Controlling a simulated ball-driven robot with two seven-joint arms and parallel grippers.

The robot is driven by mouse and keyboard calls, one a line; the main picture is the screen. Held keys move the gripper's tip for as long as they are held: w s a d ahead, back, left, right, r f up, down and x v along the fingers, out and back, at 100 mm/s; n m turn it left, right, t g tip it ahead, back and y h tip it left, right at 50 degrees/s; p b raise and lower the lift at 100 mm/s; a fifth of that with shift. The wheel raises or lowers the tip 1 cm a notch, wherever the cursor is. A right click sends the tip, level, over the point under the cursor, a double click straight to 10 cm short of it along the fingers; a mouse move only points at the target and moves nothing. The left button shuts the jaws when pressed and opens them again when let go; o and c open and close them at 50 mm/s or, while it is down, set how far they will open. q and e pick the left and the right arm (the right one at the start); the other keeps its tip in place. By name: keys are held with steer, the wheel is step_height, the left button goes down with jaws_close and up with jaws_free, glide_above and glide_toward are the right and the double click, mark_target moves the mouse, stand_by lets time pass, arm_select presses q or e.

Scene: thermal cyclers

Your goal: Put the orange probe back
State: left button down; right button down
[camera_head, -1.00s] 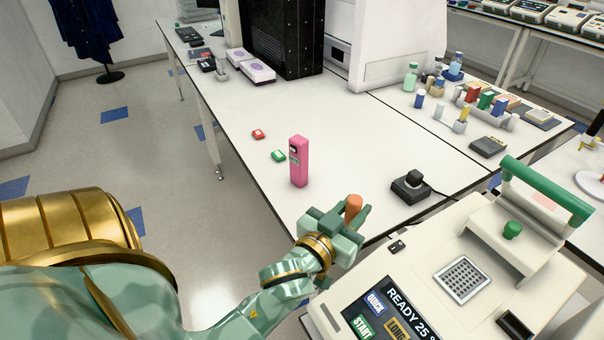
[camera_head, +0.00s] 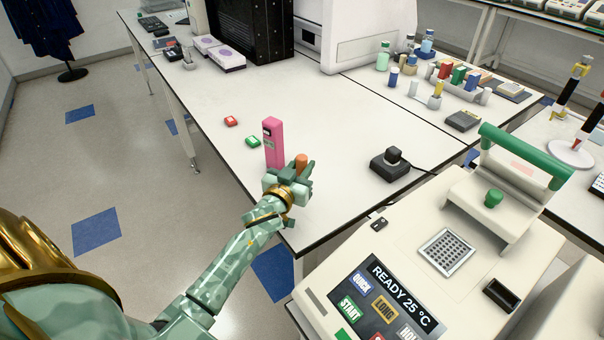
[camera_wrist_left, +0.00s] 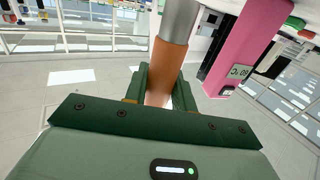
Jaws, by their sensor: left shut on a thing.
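The orange probe (camera_head: 301,160) is in my left gripper (camera_head: 297,171), which is shut on it. In the left wrist view the orange handle (camera_wrist_left: 167,68) stands between the dark green fingers, with a grey metal shaft extending beyond it. A tall pink block (camera_head: 273,146) stands upright on the white table, just left of and behind the gripper in the head view. In the wrist view the pink block (camera_wrist_left: 243,45) is to the right of the probe, apart from it. An orange-brown patch shows beyond its right edge; I cannot tell what it is. My right gripper is not in view.
Red (camera_head: 231,121) and green (camera_head: 252,142) small blocks lie left of the pink block. A black device (camera_head: 389,164) with a cable sits to the right. The thermal cycler (camera_head: 490,235) with a green handle stands at front right. The table middle is clear.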

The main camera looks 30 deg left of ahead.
arm_select(q)
steer(key=shift+f, duration=0.5)
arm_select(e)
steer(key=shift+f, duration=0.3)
arm_select(q)
steer(key=shift+f, duration=0.1)
steer(key=shift+f+b, duration=0.3)
steer(key=shift+s+d+f, duration=0.1)
steer(key=shift+s+f, duration=0.1)
steer(key=shift+f, duration=0.05)
steer(key=c, duration=1.3)
jaws_free()
steer(key=shift+f, duration=0.1)
steer(key=shift+o, duration=0.7)
steer(key=shift+f, duration=0.15)
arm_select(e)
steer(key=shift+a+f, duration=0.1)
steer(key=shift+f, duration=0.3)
arm_select(q)
steer(key=shift+w+r+p, duration=0.1)
steer(key=shift+r+p, duration=0.2)
steer(key=shift+r, duration=0.3)
steer(key=s+d+p, duration=0.1)
steer(key=s, duration=1)
steer(key=shift+s+d+r, duration=0.2)
steer(key=shift+s+r, duration=0.1)
steer(key=shift+s, duration=0.1)
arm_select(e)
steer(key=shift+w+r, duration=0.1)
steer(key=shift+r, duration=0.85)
